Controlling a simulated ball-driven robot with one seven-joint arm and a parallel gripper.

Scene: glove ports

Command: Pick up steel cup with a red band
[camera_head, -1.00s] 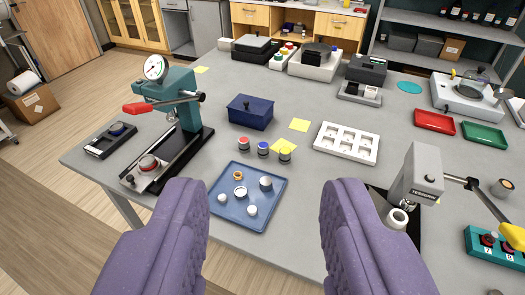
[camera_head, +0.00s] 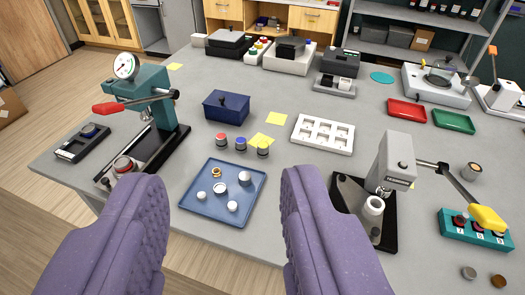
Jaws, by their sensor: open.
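Three small steel cups stand in a row on the grey table, just behind the blue tray.
The blue tray (camera_head: 190,206) with several small pieces lies nearer than the cups. A teal press (camera_head: 150,105) stands left, a grey-white press (camera_head: 395,160) right. A dark blue box (camera_head: 227,107) and a white compartment tray (camera_head: 323,134) are behind. Yellow notes lie near the cups.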

